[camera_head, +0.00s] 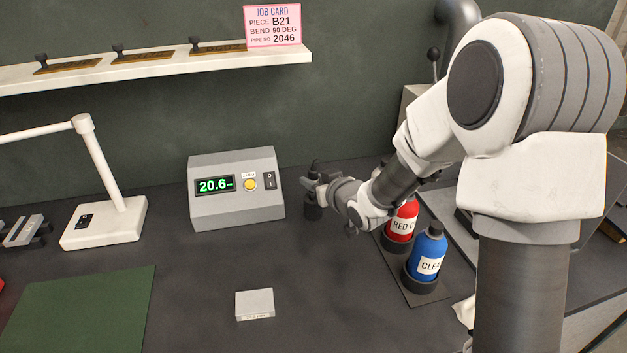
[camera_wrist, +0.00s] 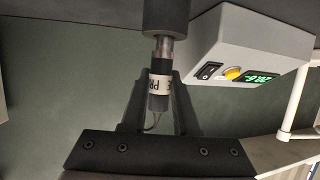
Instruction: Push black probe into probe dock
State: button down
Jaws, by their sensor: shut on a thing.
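The black probe (camera_wrist: 159,101) has a white label band with partly hidden lettering, a silver collar and a thin cable at its tail. My gripper (camera_wrist: 160,84) is shut on it, one finger on each side. In the head view, my gripper (camera_head: 318,184) holds the probe (camera_head: 315,164) upright just right of the meter. The probe dock (camera_wrist: 166,18), a dark round cylinder, is in line with the silver end; how far that end sits inside it I cannot tell. The dock (camera_head: 312,208) stands on the bench directly below my gripper in the head view.
The grey meter (camera_head: 237,205) reads 20.6 and stands close on the left. Red (camera_head: 402,220) and blue (camera_head: 427,257) bottles in holders stand to the right, near my arm. A small grey block (camera_head: 255,303) lies in front. A white lamp (camera_head: 104,222) stands further left.

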jog(key=shift+f+b, duration=0.65)
jog(key=shift+f, duration=0.15)
jog(key=c, duration=0.6)
grip_release()
